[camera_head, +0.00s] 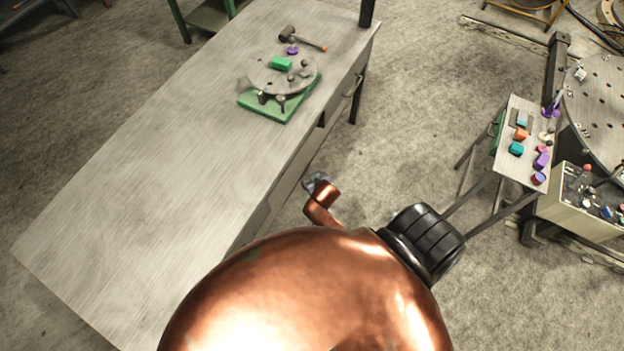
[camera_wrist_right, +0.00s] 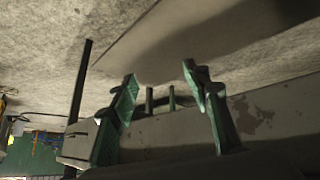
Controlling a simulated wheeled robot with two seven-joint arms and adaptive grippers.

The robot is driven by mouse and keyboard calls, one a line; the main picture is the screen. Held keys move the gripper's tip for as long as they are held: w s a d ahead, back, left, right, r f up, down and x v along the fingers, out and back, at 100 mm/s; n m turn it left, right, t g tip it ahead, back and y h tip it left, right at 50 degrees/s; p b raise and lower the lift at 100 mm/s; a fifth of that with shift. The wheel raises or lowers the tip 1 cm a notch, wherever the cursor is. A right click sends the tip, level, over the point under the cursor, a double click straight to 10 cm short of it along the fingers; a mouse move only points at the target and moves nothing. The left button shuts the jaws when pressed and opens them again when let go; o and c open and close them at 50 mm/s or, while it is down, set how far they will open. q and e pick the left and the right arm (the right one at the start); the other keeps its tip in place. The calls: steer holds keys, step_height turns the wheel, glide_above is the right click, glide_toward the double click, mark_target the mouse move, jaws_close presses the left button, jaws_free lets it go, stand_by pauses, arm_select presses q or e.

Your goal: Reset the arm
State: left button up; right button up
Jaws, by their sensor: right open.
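My right gripper (camera_wrist_right: 161,80) is open, with its two greenish fingers apart and nothing held between them. Behind the fingers, in the wrist view, is a dark handle-like bar with two posts (camera_wrist_right: 160,100) on a grey surface; I cannot tell how near it is. In the head view a large copper part of my own body fills the bottom middle. A small copper link of mine shows beside the workbench's right side; the fingers cannot be made out there. My left gripper is not in view.
A long grey workbench (camera_head: 130,190) runs along the left. On it are a green-based round fixture (camera_head: 265,112), a green block (camera_head: 281,64) and a hammer (camera_head: 290,36). A small stand (camera_head: 512,172) with coloured parts and a round perforated table (camera_head: 600,95) stand right. Floor between is clear.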

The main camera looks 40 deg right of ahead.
stand_by(0.4)
steer(key=s+a+f+n+g+y+b, duration=0.1)
steer(key=s+f, duration=0.4)
steer(key=f, duration=0.2)
steer(key=s+a+f+g, duration=0.1)
steer(key=s+f, duration=0.3)
steer(key=f, duration=0.4)
steer(key=s+a+f+g+b, duration=0.1)
steer(key=s+f, duration=0.5)
steer(key=s, duration=0.5)
steer(key=s+a+f+n+g+y+b, duration=0.1)
steer(key=s+f, duration=0.6)
steer(key=s, duration=0.5)
steer(key=s+a+f+n+g+b, duration=0.1)
steer(key=s+f+g, duration=0.1)
steer(key=s+f, duration=0.5)
steer(key=s, duration=0.4)
steer(key=shift+s+a+f+y, duration=0.2)
steer(key=shift+s+y, duration=0.15)
steer(key=shift+y, duration=0.05)
